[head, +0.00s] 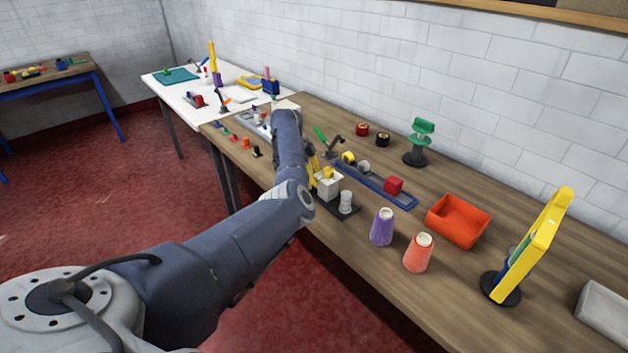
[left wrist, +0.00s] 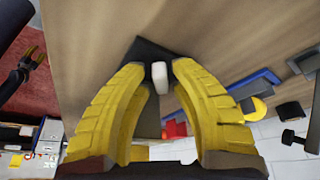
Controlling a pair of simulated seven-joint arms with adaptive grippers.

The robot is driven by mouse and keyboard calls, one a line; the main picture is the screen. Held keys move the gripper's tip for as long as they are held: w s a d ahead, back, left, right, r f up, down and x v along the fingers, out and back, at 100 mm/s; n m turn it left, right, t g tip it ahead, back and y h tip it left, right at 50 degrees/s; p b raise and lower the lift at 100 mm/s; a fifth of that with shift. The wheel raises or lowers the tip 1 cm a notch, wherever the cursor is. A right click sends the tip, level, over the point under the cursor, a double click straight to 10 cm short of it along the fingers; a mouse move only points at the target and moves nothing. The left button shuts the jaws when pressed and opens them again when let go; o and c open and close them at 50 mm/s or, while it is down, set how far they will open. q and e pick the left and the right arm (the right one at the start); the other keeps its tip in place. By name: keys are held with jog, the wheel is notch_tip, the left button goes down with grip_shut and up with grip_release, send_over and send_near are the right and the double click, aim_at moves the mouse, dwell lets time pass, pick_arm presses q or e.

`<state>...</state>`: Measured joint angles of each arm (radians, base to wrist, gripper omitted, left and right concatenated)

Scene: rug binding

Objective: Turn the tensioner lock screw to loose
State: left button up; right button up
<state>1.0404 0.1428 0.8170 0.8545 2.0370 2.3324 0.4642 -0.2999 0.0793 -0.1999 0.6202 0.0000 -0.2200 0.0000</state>
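A black base plate (head: 349,212) lies on the workbench with a white round post (head: 346,199) at its near end. A white block (head: 328,186) with a yellow top part stands beside it, next to my left gripper. In the left wrist view a black plate (left wrist: 148,50) lies beyond my left gripper (left wrist: 160,66), with a pale upright piece (left wrist: 160,75) in line with the finger gap. The yellow fingers are apart; contact cannot be told. No screw marking is readable.
A blue tray (head: 380,187) with a red block lies behind the plate. A purple cone (head: 382,227), an orange cone (head: 418,252) and an orange bin (head: 458,221) stand to the right. A yellow frame (head: 535,245) stands farther right. The bench's front edge is close.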

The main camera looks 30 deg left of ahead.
pick_arm(q)
jog(key=shift+o, duration=1.1)
jog(key=shift+r+m, duration=0.1)
jog(key=shift+m, duration=0.2)
